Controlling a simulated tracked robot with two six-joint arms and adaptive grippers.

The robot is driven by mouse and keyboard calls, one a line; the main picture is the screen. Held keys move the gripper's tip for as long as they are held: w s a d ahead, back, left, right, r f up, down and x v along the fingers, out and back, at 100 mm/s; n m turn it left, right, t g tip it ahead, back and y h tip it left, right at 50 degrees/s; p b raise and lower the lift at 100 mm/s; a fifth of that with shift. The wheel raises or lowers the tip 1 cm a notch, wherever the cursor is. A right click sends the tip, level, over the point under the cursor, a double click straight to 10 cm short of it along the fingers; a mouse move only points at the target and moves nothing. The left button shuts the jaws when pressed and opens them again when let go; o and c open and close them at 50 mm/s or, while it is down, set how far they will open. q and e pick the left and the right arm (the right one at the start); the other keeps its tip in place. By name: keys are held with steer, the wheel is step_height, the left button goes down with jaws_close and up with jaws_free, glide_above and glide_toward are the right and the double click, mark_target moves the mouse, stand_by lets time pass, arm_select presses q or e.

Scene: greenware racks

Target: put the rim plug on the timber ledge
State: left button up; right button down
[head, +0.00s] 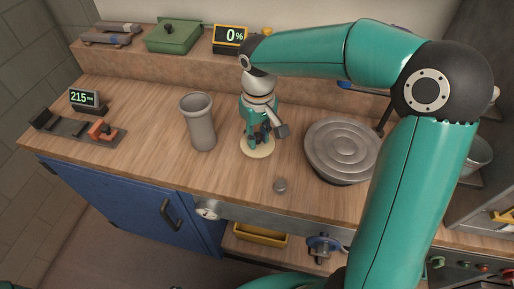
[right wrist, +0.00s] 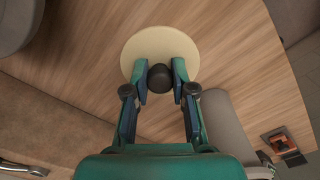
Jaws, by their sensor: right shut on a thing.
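The rim plug appears to be a cream disc (head: 257,150) with a dark round knob (right wrist: 160,78). It is at the middle of the wooden worktop, and its disc also shows in the right wrist view (right wrist: 145,45). My right gripper (head: 257,138) points down over it, its two fingers (right wrist: 160,77) shut on the knob from both sides. The disc lies flat; I cannot tell whether it touches the worktop. The timber ledge (head: 160,60) seems to be the raised brown shelf along the back wall. My left gripper is out of view.
A tall grey vessel (head: 200,122) stands left of the plug, a round grey wheel (head: 343,150) right. The ledge holds a green box (head: 173,36), grey bars (head: 110,34) and a display (head: 229,37); gaps lie between.

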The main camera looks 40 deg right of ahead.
mark_target(258, 148)
steer(key=shift+f, duration=2.35)
steer(key=shift+f, duration=0.1)
steer(key=c, duration=1)
jaws_free()
steer(key=shift+o, duration=0.2)
steer(key=shift+r, duration=0.2)
step_height(258, 148, up, 12)
steer(key=shift+f+p, duration=0.1)
steer(key=shift+p, duration=0.25)
